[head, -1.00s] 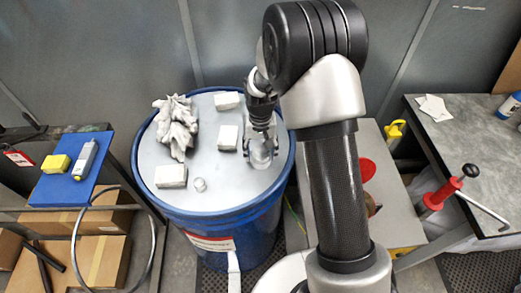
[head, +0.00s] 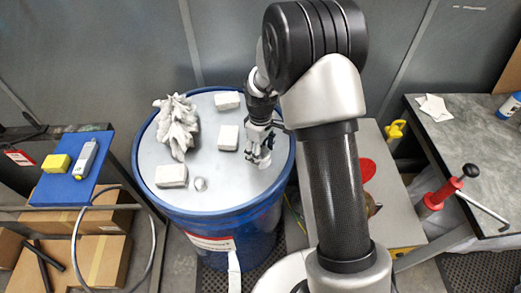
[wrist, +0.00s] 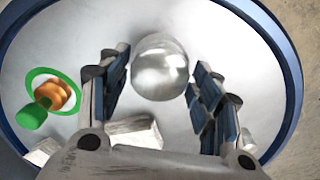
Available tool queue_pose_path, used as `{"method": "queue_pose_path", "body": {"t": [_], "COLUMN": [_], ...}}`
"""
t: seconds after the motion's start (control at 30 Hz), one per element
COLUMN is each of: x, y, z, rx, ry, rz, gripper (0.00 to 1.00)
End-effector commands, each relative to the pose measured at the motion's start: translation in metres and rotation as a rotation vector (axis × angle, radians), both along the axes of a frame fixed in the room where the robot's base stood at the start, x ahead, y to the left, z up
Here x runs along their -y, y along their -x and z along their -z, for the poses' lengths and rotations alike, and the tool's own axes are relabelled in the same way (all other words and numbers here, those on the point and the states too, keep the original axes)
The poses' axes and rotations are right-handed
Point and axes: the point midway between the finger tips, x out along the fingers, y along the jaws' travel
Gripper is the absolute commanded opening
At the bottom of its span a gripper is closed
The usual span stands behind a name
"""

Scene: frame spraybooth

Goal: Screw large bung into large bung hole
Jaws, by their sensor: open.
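My gripper (head: 259,150) points down over the right part of the blue drum's grey lid (head: 208,108). In the wrist view, its two fingers (wrist: 160,88) are open on either side of a shiny silver round piece, which looks like the large bung (wrist: 160,68). A gap shows between it and each finger. I cannot tell whether it sits in a hole; no open large hole shows. A smaller silver round fitting (head: 200,184) is near the lid's front edge. A green ring (wrist: 33,78) with an orange and green piece (wrist: 50,98) shows left of the fingers in the wrist view.
A shelf with a blue mat (head: 74,187) is left of the drum. A grey table (head: 465,140) with a red-handled tool (head: 440,192) is at right.

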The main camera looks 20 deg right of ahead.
Motion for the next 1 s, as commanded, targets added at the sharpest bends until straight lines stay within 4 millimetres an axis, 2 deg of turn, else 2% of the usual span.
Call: {"method": "queue_pose_path", "body": {"t": [0.27,0.53,0.8,1.0], "x": [0.0000,0.0001,0.0000,0.0001], "y": [0.0003,0.0006,0.0007,0.0006], "z": [-0.0001,-0.0001,-0.0001,-0.0001], "rx": [0.000,0.000,0.000,0.000], "ry": [0.000,0.000,0.000,0.000], "rz": [-0.198,-0.508,-0.538,-0.536], "gripper": [0.58,0.58,0.58,0.45]}}
